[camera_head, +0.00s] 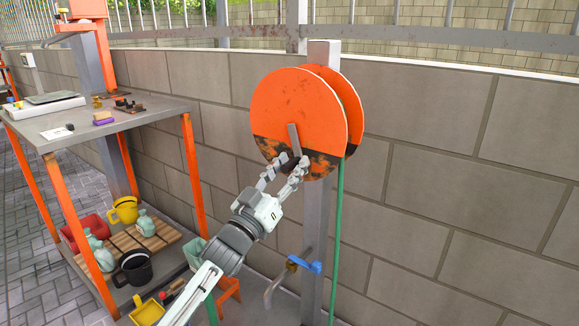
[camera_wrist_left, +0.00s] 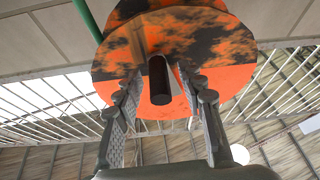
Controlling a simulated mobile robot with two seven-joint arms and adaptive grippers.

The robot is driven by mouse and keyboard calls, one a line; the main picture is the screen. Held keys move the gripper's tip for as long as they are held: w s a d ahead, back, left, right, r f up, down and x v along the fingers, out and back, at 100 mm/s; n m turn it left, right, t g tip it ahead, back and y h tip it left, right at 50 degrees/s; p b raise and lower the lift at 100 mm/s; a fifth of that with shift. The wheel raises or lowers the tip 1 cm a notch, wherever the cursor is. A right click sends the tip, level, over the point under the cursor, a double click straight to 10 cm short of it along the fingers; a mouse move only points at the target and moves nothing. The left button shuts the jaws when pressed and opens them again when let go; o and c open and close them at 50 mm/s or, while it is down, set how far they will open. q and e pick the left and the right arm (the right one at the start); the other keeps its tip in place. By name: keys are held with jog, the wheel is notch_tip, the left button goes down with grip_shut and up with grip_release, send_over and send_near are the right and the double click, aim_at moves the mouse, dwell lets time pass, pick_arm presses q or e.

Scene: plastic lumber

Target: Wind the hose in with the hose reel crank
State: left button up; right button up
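The hose reel (camera_head: 290,100) is a pair of orange discs with dark worn patches on a grey post. A grey crank arm (camera_head: 294,138) sits on its front face. A dark crank handle (camera_wrist_left: 159,80) points toward the camera in the left wrist view. My left gripper (camera_head: 284,164) is at the lower front of the reel. In the left wrist view its fingers (camera_wrist_left: 160,88) are open on either side of the handle, with gaps showing. The green hose (camera_head: 338,230) hangs down from the reel's right side. My right gripper is not in view.
A metal workbench (camera_head: 150,112) with orange legs stands at the left, with small items on top and cups and jars on its lower shelf. A tap with a blue part (camera_head: 304,265) is on the post below the reel. A block wall (camera_head: 430,150) runs behind.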

pick_arm(q)
jog(key=shift+c, duration=0.3)
grip_shut()
jog(key=shift+a, duration=0.1)
